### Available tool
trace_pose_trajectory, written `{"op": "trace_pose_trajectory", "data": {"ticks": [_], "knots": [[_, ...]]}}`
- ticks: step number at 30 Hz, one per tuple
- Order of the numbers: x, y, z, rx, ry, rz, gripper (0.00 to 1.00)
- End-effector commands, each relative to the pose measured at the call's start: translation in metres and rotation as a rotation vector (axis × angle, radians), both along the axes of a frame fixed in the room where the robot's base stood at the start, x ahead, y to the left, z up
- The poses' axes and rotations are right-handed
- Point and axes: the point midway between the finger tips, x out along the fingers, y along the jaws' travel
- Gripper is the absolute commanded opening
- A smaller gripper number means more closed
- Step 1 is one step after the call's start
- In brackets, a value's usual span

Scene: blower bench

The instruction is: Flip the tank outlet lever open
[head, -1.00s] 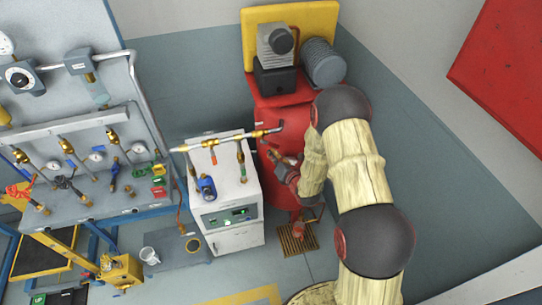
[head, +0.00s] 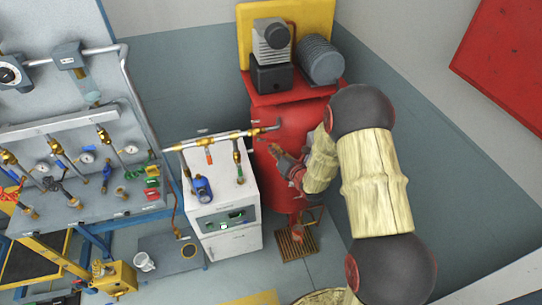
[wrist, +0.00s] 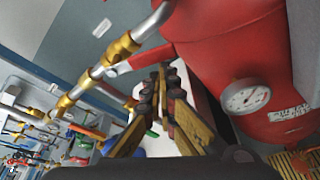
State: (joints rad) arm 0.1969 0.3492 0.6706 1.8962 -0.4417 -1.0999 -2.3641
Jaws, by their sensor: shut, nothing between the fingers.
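The red tank (head: 300,128) stands upright, and the brass-fitted outlet pipe (head: 232,135) runs left from its upper part. In the wrist view, a red lever (wrist: 150,57) with a pale end lies crosswise by the brass valve (wrist: 122,48), between the pipe and the red tank (wrist: 235,45). My gripper (head: 275,150) is at the tank's front left, just below the pipe. In the wrist view, my gripper (wrist: 166,74) is shut and empty, its fingertips just below the lever. I cannot tell whether they touch it. The lever is too small to make out in the head view.
A round gauge (wrist: 246,96) sits on the tank, right of my fingers. A white cabinet (head: 225,190) with smaller valves stands left of the tank. A valve panel bench (head: 85,215) is further left. A floor grate (head: 297,243) lies below the tank.

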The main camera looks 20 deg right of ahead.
Motion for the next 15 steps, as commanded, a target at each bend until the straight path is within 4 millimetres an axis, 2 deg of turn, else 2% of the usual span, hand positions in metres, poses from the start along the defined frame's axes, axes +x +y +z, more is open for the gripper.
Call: {"op": "trace_pose_trajectory", "data": {"ticks": [15], "knots": [[0.001, -0.008, 0.012, 0.0, -0.002, -0.002, 0.0]]}}
